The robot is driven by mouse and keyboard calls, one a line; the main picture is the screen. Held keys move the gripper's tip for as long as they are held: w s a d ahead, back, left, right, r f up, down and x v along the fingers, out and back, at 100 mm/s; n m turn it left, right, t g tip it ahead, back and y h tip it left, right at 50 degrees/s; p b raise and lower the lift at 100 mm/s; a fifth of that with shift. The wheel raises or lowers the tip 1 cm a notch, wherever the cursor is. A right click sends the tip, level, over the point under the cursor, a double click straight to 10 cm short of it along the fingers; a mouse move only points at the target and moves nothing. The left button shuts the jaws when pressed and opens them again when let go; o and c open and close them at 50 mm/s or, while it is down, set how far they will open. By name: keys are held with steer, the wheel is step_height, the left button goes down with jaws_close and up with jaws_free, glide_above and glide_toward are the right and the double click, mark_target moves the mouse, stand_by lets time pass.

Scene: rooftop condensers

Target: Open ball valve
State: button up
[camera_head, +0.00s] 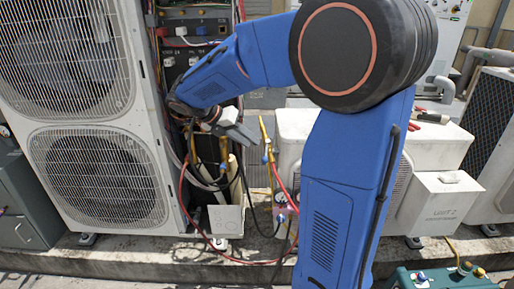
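My blue arm crosses the middle of the view and bends down to my gripper (240,132), which is dark grey and small here. More yellow-brass pipe parts (194,148) stand just below my wrist. Which of these is the ball valve is not clear at this size, and my arm hides part of the area behind it.
A tall white condenser (128,70) with two fan grilles stands left. A smaller white unit (435,205) is right, partly behind my arm. Red and black hoses hang by an open white container (213,216). A green case (440,280) sits at lower right.

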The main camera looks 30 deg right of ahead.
steer(key=v, duration=0.9)
steer(key=shift+a, duration=0.1)
steer(key=shift+c, duration=0.3)
steer(key=shift+f, duration=0.1)
steer(key=c, duration=0.6)
steer(key=shift+d+f+m+y, duration=0.15)
steer(key=shift+d+m+y, duration=0.15)
steer(key=shift+m, duration=0.1)
jaws_close()
steer(key=d+f+m+y, duration=0.5)
steer(key=d+f+m, duration=0.3)
steer(key=f+m, duration=0.3)
steer(key=shift+s+d+f+m+y, duration=0.15)
steer(key=shift+s+f+m+y, duration=0.3)
steer(key=shift+f, duration=0.25)
